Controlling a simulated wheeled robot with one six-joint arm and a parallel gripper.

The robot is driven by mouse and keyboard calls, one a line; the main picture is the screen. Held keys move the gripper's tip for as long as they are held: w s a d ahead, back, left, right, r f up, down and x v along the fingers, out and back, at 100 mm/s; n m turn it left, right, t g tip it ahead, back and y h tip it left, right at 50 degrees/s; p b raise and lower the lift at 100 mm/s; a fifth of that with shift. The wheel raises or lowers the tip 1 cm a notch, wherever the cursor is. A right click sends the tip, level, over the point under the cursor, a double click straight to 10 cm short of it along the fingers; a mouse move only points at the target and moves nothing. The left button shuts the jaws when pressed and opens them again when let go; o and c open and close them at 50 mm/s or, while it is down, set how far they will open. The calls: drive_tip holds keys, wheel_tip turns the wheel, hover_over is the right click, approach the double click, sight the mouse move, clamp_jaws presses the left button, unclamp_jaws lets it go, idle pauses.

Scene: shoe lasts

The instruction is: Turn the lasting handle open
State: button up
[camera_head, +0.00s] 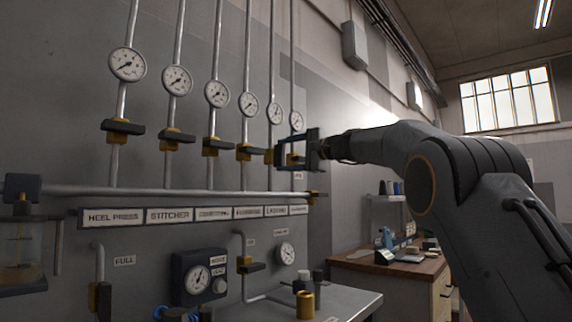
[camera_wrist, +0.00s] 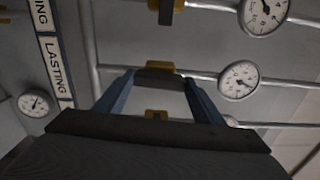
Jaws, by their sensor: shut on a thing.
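The lasting handle (camera_wrist: 157,76) is a dark bar on a yellow valve body, on the pipe between the "LASTING" label (camera_wrist: 55,68) and a round white gauge (camera_wrist: 240,79). My gripper's two blue fingers (camera_wrist: 160,74) stand on either side of this handle in the wrist view and are shut on it. In the head view my gripper (camera_head: 292,152) is at the fifth pipe and largely hides the handle. How far the handle is turned is hard to tell.
Neighbouring dark handles on yellow valves (camera_head: 249,150) lie crosswise on their pipes to the left. Another yellow valve (camera_wrist: 156,114) shows between my fingers. A horizontal pipe (camera_head: 170,191) runs below. A workbench (camera_head: 390,262) stands at the right.

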drive_tip(key=shift+n+b, duration=0.35)
drive_tip(key=shift+n, duration=0.15)
drive_tip(key=o, duration=1.1)
drive_tip(key=shift+c, duration=0.2)
drive_tip(key=shift+d, duration=0.1)
drive_tip(key=b+v, duration=0.1)
drive_tip(key=v, duration=0.6)
drive_tip(key=shift+s+d+b, duration=0.25)
drive_tip(key=shift+d+b, duration=0.05)
drive_tip(key=shift+b, duration=0.1)
drive_tip(key=shift+f, duration=0.1)
